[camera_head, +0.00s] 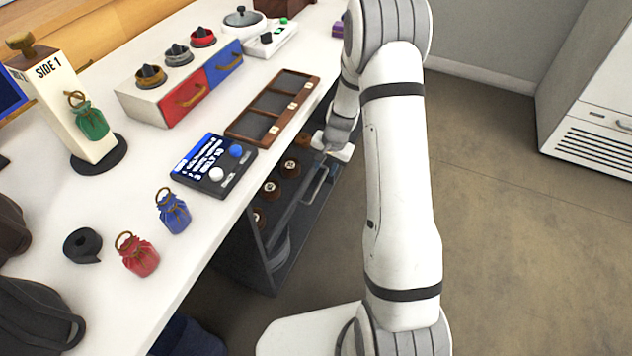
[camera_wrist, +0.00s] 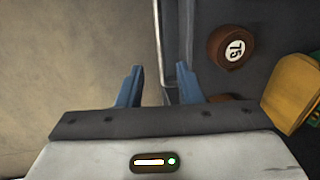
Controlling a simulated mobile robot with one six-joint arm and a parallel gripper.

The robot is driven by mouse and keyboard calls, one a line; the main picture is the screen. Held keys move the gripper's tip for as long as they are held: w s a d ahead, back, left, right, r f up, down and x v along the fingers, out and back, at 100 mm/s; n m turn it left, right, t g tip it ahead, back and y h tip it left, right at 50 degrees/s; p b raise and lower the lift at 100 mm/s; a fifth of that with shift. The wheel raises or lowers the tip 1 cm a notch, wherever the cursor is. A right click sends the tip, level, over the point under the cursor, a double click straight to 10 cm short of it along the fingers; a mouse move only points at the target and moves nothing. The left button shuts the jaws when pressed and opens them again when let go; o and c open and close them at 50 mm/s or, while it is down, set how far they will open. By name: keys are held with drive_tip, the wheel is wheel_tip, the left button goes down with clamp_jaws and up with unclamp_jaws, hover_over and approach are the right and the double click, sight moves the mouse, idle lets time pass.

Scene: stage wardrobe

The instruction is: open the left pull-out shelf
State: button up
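A dark grey shelf unit (camera_head: 272,262) stands below the front edge of the white table, with several round brown items in it. It also shows in the wrist view (camera_wrist: 285,25). A thin metal bar handle (camera_head: 318,186) runs along its outer side. In the wrist view the bar (camera_wrist: 157,35) comes down between my blue fingers. My gripper (camera_wrist: 158,88) is open, one finger on each side of the bar, with gaps visible. In the head view my gripper (camera_head: 322,168) is small and partly hidden by my arm. I cannot tell whether the fingers touch the bar.
The white table (camera_head: 110,200) above carries a wooden tray (camera_head: 240,130), a dark control panel (camera_head: 185,178), a drawer box (camera_head: 150,110) and small red (camera_head: 139,257) and blue (camera_head: 173,213) pouches. A brown item labelled 75 (camera_wrist: 222,45) is near my right finger. Floor (camera_head: 500,230) to the right is clear.

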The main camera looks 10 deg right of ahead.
sight(319, 184)
drive_tip(key=f, duration=0.2)
drive_tip(key=a+f+b, duration=0.1)
drive_tip(key=f, duration=0.2)
drive_tip(key=w+f+b, duration=0.1)
drive_tip(key=f, duration=0.1)
drive_tip(key=shift+a+f, duration=0.2)
drive_tip(key=shift+f, duration=0.15)
drive_tip(key=shift+c, duration=0.2)
clamp_jaws()
